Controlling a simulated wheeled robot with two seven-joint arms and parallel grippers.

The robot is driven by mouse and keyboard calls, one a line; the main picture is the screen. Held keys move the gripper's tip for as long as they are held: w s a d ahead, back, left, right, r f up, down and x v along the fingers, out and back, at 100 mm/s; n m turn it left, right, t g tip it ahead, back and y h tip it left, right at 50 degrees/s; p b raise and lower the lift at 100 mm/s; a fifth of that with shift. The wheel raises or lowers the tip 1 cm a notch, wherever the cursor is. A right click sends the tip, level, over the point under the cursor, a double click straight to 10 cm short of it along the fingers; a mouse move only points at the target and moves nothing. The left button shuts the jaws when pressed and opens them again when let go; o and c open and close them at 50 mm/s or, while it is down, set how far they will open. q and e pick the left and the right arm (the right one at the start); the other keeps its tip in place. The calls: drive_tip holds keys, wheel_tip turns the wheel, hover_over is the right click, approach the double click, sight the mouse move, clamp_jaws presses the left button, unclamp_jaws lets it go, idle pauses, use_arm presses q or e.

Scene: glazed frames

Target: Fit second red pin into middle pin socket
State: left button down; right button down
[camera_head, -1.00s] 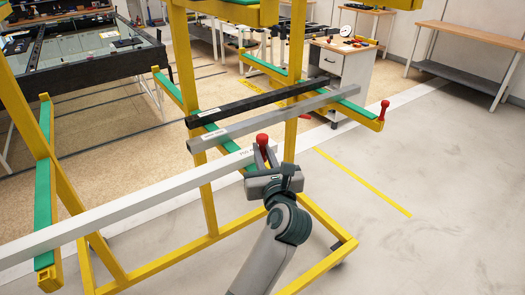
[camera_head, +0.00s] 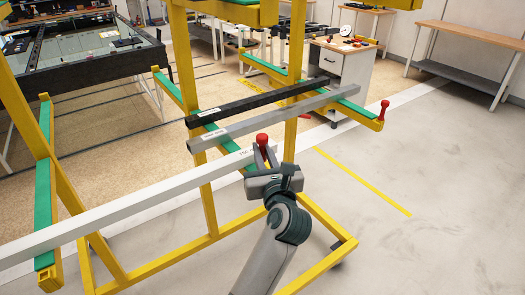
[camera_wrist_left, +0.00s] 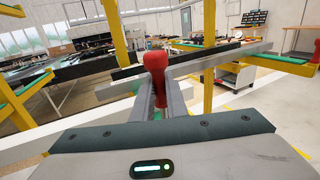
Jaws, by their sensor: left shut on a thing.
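My left gripper (camera_head: 265,157) is shut on a red pin (camera_head: 262,139), held upright with its round head above the fingers. In the left wrist view the same pin (camera_wrist_left: 156,68) stands between the two fingertips (camera_wrist_left: 160,95). Another red pin (camera_head: 383,108) stands upright at the outer end of a green-padded yellow rack arm (camera_head: 365,117). The held pin is over the rack near the end of the white bar. The middle pin socket cannot be made out; the gripper covers that area. My right gripper is not in view.
A black bar (camera_head: 235,107) and a grey bar (camera_head: 225,131) lie across the rack behind the gripper. A long white bar (camera_head: 130,205) runs to the lower left. Yellow uprights (camera_head: 205,190) stand close by. The floor at right is clear.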

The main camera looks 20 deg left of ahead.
use_arm(q)
drive_tip(key=shift+f, duration=0.1)
idle(0.3)
drive_tip(key=shift+f+b, duration=0.5)
drive_tip(key=shift+f+b, duration=0.4)
drive_tip(key=shift+f, duration=0.15)
drive_tip(key=shift+f+b, duration=0.75)
drive_tip(key=shift+f, duration=0.25)
drive_tip(key=shift+f+b, duration=0.5)
drive_tip(key=shift+f, duration=0.1)
drive_tip(key=c, duration=1.7)
unclamp_jaws()
drive_tip(key=shift+d+f, duration=0.1)
